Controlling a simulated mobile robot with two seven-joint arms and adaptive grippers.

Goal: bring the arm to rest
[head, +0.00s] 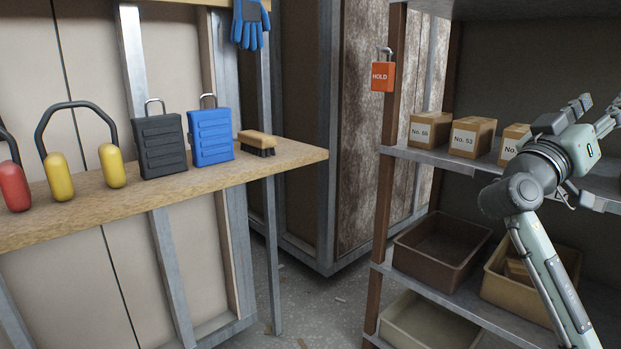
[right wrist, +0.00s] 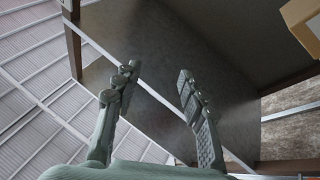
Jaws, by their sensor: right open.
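My right arm comes in from the lower right of the head view. My right gripper (head: 601,103) is raised in front of the shelf unit at the right, with its fingers pointing up and to the right. In the right wrist view my right gripper (right wrist: 157,72) has its two fingers spread wide with nothing between them. A carton (right wrist: 303,25) shows at that view's upper right corner, apart from the fingers. My left arm and gripper are not in view.
The shelf unit (head: 428,158) holds cartons, including one marked No. 53 (head: 472,137), with bins such as the brown bin (head: 440,252) below. A wooden bench (head: 290,160) at left carries a black case (head: 160,145), a blue case (head: 211,136) and a brush (head: 257,142). Floor shows between them.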

